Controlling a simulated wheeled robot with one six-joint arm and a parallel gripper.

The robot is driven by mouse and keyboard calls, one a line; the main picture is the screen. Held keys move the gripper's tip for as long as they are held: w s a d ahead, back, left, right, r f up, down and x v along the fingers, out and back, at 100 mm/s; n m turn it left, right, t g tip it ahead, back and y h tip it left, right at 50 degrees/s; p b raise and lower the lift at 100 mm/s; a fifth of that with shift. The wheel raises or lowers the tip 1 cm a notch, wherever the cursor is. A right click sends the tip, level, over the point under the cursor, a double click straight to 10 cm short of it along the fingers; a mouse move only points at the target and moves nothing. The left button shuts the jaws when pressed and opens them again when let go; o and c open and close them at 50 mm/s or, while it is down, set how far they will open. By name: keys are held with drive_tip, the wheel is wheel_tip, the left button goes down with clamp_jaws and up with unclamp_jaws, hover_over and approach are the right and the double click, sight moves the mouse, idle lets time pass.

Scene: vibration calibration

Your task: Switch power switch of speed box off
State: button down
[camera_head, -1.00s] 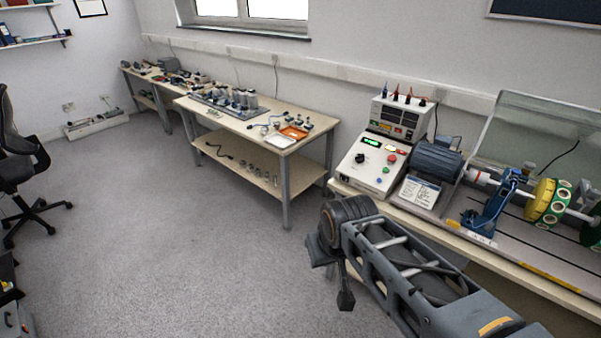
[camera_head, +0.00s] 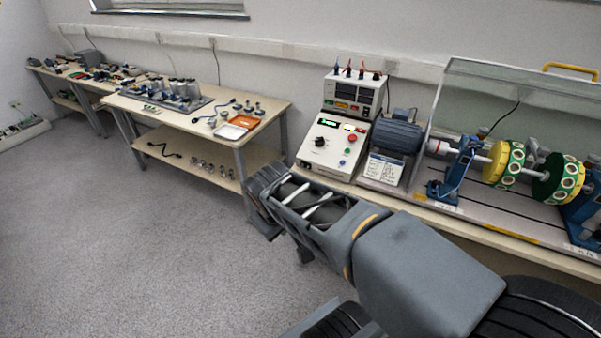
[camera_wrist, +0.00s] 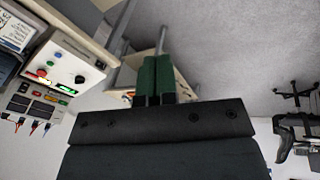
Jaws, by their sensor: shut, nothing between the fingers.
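The speed box (camera_head: 333,147), a white sloped panel with a dark dial, a red knob and a lit green display, stands on the right bench. It also shows, turned over, at the left of the wrist view (camera_wrist: 70,68). A small dark part at the panel's near left corner may be the power switch (camera_head: 306,164); its position cannot be read. My gripper (camera_wrist: 155,62), with green fingers, is shut and empty in the wrist view, beside and apart from the box. In the head view my arm is low in front of the bench; the fingers are not clear there.
A meter unit (camera_head: 354,92) with cables stands behind the box. A motor (camera_head: 398,137) and a rotor rig with yellow and green discs (camera_head: 503,163) are to its right. A second table (camera_head: 205,127) carries parts. The floor (camera_head: 130,240) at left is clear.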

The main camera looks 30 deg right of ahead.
sight(303, 165)
drive_tip(key=w+d+f+n+g+h+b, duration=0.1)
drive_tip(key=w+d+f+n+h+b, duration=0.75)
drive_tip(key=d, duration=0.45)
drive_tip(key=w+d+f+n+t+h+b, duration=0.1)
drive_tip(key=w+f+n+t+h+b, duration=0.1)
drive_tip(key=w+f+n+t, duration=0.2)
drive_tip(key=w+d+f+n+t+h+b, duration=0.2)
drive_tip(key=w+f+n, duration=0.5)
drive_tip(key=w+n, duration=0.4)
drive_tip(key=w+t+b, duration=0.1)
drive_tip(key=t, duration=0.1)
drive_tip(key=shift+w+t, duration=0.25)
drive_tip(key=shift+t, duration=0.05)
drive_tip(key=shift+d, duration=0.15)
drive_tip(key=x, duration=1.4)
